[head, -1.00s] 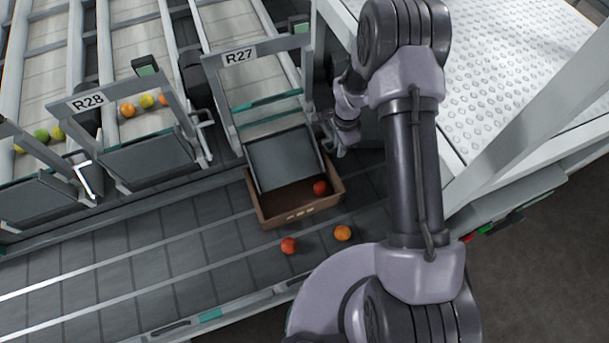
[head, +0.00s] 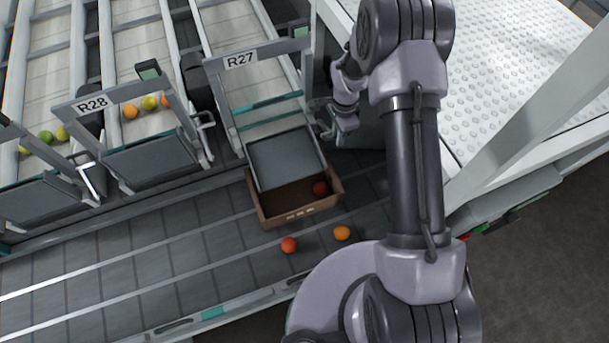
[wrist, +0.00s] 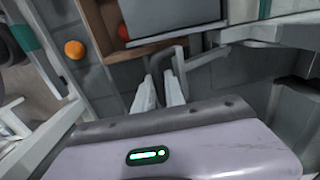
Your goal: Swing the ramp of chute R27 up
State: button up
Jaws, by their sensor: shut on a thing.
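Chute R27 (head: 240,60) stands at the upper middle of the head view. Its grey ramp (head: 287,158) slopes down over a brown crate (head: 300,210), and the ramp also shows in the wrist view (wrist: 175,18). My gripper (head: 325,132) is at the ramp's right side. In the wrist view my gripper's fingers (wrist: 160,92) are closed around the grey bent handle (wrist: 180,60) beside the ramp. The exact contact is small and partly hidden.
One red tomato (head: 320,188) lies in the crate. A white dimpled table (head: 510,60) is at the right.

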jog(key=shift+w+a+r, duration=0.1)
jog(key=shift+w+r, duration=0.3)
jog(key=shift+r, duration=0.25)
jog(key=shift+w+a+r+p, duration=0.2)
jog(key=shift+w+r+p, duration=0.05)
jog(key=shift+w+r, duration=0.35)
jog(key=shift+w+a+r+p, duration=0.15)
jog(key=shift+w+r+p, duration=0.05)
jog(key=shift+w+r, duration=0.3)
jog(key=shift+r, duration=0.1)
jog(key=shift+w+a+r, duration=0.25)
jog(key=shift+w+r, duration=0.15)
jog(key=shift+w, duration=0.25)
jog(key=shift+w+a+r, duration=0.2)
jog(key=shift+w+r, duration=0.15)
jog(key=shift+w, duration=0.3)
